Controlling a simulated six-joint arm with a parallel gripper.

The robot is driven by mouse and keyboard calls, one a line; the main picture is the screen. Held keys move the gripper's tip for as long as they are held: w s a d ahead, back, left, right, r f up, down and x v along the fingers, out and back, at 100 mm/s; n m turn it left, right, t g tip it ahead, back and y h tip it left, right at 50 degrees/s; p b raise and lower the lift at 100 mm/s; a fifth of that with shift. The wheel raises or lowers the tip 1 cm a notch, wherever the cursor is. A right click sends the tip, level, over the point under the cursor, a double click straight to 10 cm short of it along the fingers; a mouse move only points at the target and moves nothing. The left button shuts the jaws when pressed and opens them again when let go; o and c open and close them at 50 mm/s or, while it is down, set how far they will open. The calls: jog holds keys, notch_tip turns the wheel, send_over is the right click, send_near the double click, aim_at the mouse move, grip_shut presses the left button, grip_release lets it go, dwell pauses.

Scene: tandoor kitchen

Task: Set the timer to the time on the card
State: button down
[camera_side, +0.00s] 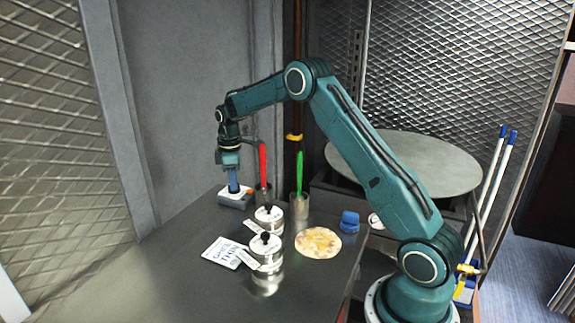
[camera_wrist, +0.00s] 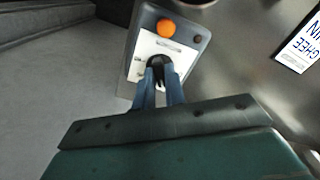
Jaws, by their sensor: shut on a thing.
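The timer (camera_side: 231,199) is a small blue-grey box with a pale face at the far left of the table. In the wrist view the timer (camera_wrist: 137,48) shows a white plate, a black knob (camera_wrist: 158,66) and an orange button (camera_wrist: 166,28). My gripper (camera_side: 234,188) points straight down over it. In the wrist view my gripper (camera_wrist: 158,80) has its blue fingers shut on the black knob. The fingers hide part of the knob and dial marks. The white card (camera_side: 222,252) lies flat on the table; its handwriting is too small to read fully.
Two lidded metal pots (camera_side: 266,251) with tags stand right of the card. Metal cups hold a red-handled (camera_side: 263,163) and a green-handled tool (camera_side: 299,172). A flatbread (camera_side: 318,242) and a blue object (camera_side: 350,221) lie to the right. The table's front left is clear.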

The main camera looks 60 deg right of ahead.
jog(key=c, duration=1.5)
grip_release()
jog(key=shift+o, duration=0.2)
jog(key=shift+r, duration=0.1)
notch_tip(320, 180, up, 14)
jog(key=shift+o, duration=0.9)
